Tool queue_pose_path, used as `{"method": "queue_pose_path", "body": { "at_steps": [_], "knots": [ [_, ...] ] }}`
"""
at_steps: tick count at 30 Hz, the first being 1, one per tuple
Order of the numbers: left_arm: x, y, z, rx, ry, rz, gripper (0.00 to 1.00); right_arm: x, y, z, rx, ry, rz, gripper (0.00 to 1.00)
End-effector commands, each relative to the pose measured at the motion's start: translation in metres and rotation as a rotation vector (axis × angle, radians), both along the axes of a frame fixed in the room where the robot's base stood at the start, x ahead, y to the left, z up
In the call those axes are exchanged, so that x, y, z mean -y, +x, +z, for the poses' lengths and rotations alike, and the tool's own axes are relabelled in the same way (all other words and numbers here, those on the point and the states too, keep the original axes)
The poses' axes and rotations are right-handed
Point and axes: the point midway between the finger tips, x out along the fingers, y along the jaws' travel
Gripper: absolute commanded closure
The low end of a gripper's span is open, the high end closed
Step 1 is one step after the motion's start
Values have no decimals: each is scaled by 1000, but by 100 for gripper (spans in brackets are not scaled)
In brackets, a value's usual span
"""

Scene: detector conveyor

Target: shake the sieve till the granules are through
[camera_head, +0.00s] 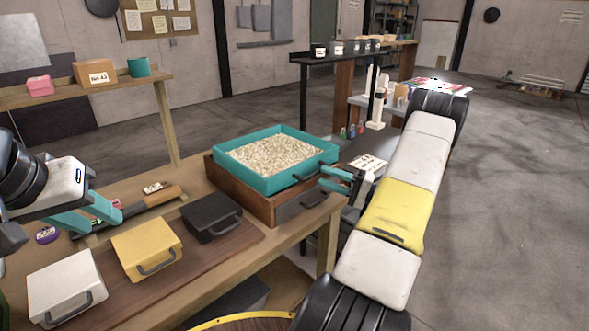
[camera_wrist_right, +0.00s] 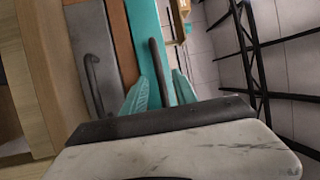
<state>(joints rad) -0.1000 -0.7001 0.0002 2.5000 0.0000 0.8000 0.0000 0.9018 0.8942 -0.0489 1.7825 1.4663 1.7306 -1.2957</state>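The sieve (camera_head: 256,184) is a teal square tray full of pale granules (camera_head: 272,155), sitting level on a wooden box (camera_head: 240,196) with a grey drawer front (camera_head: 300,204). Its black handle (camera_head: 308,174) faces front right. My right gripper (camera_head: 326,176) is at the right end of that handle. In the right wrist view its teal fingers (camera_wrist_right: 163,95) stand apart, one on each side of the dark sieve handle (camera_wrist_right: 157,68); I see no clear grip. My left gripper (camera_head: 92,215) is at the left, fingers apart and empty, away from the sieve. The box's inside is hidden.
White (camera_head: 65,290), yellow (camera_head: 146,247) and black (camera_head: 210,217) handled cases stand on the workbench in front. A shelf (camera_head: 85,92) with small boxes is at the back left. Open floor lies to the right.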

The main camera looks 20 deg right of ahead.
Motion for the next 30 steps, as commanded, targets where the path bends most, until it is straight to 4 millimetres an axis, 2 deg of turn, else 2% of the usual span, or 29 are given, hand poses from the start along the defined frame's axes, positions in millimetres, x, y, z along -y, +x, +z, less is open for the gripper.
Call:
{"method": "queue_pose_path", "body": {
  "at_steps": [3, 7, 18, 24, 30],
  "knots": [
    [0, 0, 0, 0, 0, 0, 64, -15, 13, 4, 0, -1, 3, 66],
    [0, 0, 0, 0, 0, 0, 64, -24, 24, 6, 0, -1, 3, 66],
    [0, 0, 0, 0, 0, 0, 64, -29, 29, 7, -1, 0, 1, 66],
    [0, 0, 0, 0, 0, 0, 64, -29, 29, 7, -1, -1, 1, 100],
    [0, 0, 0, 0, 0, 0, 64, -29, 29, 7, -1, -1, 1, 100]
  ]
}}
